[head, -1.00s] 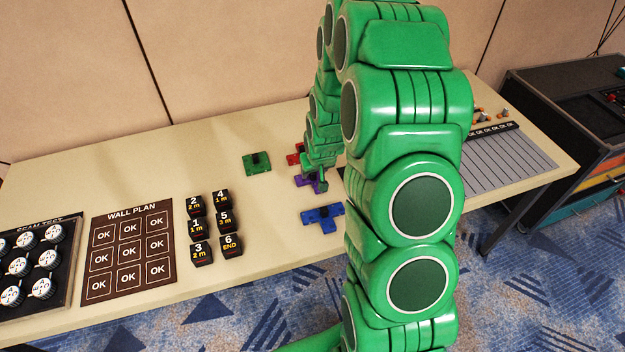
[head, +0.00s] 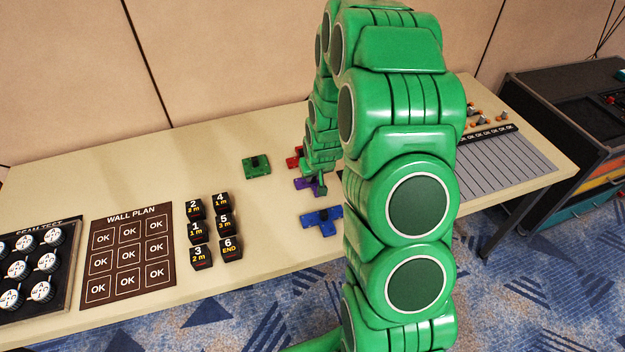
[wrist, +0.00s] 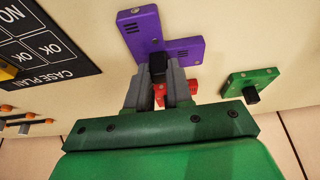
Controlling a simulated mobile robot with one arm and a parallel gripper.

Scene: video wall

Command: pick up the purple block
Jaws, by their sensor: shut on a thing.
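The purple block (head: 304,184) lies on the table, partly hidden by my arm in the head view. In the wrist view the purple block (wrist: 143,34) shows as a flat stepped shape with a black knob (wrist: 158,68) on it. My gripper (wrist: 159,78) is shut on that knob, one grey finger on each side. In the head view my gripper (head: 319,188) is a small green end over the block. I cannot tell any gap between block and table.
A red block (head: 295,157) is close behind, a blue block (head: 321,219) in front, a green block (head: 257,167) to the left. Several black number blocks (head: 213,228) and the wall plan board (head: 128,252) lie further left. Bare table separates them.

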